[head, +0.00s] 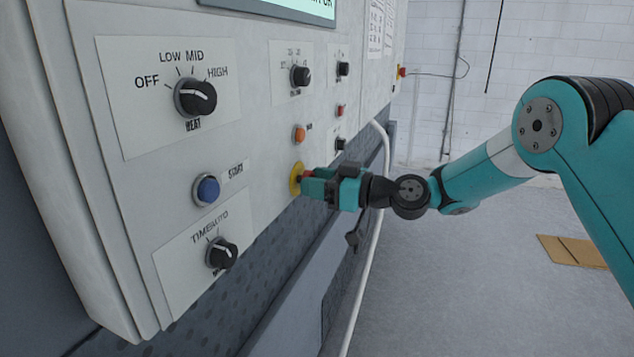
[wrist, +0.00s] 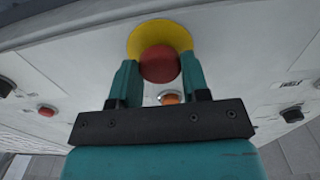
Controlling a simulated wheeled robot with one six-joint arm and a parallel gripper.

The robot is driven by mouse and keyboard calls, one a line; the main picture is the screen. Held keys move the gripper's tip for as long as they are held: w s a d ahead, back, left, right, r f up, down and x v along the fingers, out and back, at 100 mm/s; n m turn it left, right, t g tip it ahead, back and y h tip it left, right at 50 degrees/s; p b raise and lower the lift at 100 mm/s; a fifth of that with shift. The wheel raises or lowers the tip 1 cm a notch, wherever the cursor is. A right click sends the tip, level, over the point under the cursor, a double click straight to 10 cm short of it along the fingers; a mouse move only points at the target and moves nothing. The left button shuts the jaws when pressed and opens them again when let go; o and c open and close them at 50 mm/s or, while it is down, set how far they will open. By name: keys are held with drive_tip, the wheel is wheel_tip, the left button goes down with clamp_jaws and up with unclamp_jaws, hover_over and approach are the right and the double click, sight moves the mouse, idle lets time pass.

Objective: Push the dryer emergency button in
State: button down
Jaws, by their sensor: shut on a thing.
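The emergency button is a red mushroom head (wrist: 160,64) on a round yellow base (wrist: 160,34), mounted on the light grey control panel. In the head view the yellow base (head: 295,179) shows at the panel's lower middle, with a bit of red between it and my gripper (head: 310,182). In the wrist view the two teal fingers of my gripper (wrist: 159,75) stand one on each side of the red head, shut on it. The lower side of the red head is close to an orange button behind the gripper. How far the button is pressed cannot be told.
An orange button (head: 299,134) sits just above the emergency button. A blue start button (head: 206,190), a heat knob (head: 195,97) and a time knob (head: 222,253) are on the panel at left. A white hose (head: 385,165) hangs beyond my gripper. The floor at right is mostly clear.

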drive_tip(key=shift+w+a+b, duration=0.15)
drive_tip(key=shift+a+b, duration=0.35)
drive_tip(key=shift+b, duration=0.7)
drive_tip(key=c, duration=0.6)
unclamp_jaws()
drive_tip(key=shift+a, duration=0.1)
drive_tip(key=shift+b+v, duration=5.1)
drive_tip(key=shift+v, duration=3.6)
drive_tip(key=shift+r, duration=0.1)
